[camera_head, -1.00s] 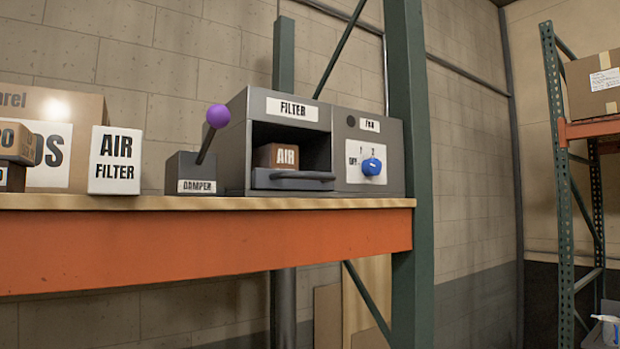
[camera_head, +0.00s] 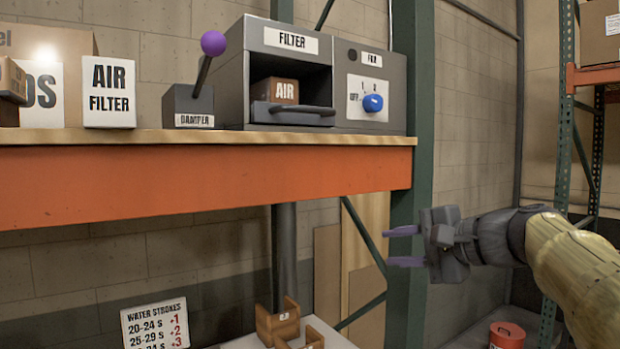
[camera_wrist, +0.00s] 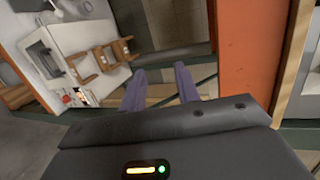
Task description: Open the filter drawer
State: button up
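The grey filter unit (camera_head: 240,75) stands on the shelf and is labelled FILTER. The filter drawer (camera_head: 270,113) is in its open-fronted bay, with a dark bar handle (camera_head: 302,109) across its front. The drawer looks pushed in. A brown AIR block (camera_head: 275,90) sits in it. My gripper (camera_head: 404,247) is in front of the rack post, below and right of the drawer. Its two purple fingers are apart with nothing between them. In the wrist view the fingers (camera_wrist: 160,88) are also apart and empty. The drawer does not show there.
A damper box (camera_head: 188,106) with a purple-knobbed lever stands left of the unit. A white AIR FILTER box (camera_head: 108,92) is farther left. The fan panel with a blue knob (camera_head: 373,103) is at right. The orange shelf beam (camera_head: 200,180) and green post (camera_head: 410,120) are near my gripper.

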aim_at(313, 111)
jog(key=s+r+n+y, duration=0.2)
jog(key=s+r+y, duration=0.1)
jog(key=r, duration=0.6)
jog(key=s+r+n+y, duration=0.2)
jog(key=s+r, duration=0.3)
jog(key=r, duration=0.5)
jog(key=shift+s+a+r+y, duration=0.25)
jog(key=shift+a+y, duration=0.1)
jog(key=shift+y, duration=0.45)
jog(key=shift+w+a, duration=0.1)
jog(key=p+x, duration=0.6)
jog(key=x, duration=1)
jog(key=shift+w+a+r, duration=0.15)
jog(key=shift+w+r, duration=0.05)
jog(key=shift+w, duration=0.1)
jog(key=shift+w+a+f, duration=0.1)
jog(key=shift+w+a, duration=0.1)
jog(key=shift+a, duration=0.1)
jog(key=shift+s, duration=0.1)
jog(key=shift+c, duration=0.9)
grip_shut()
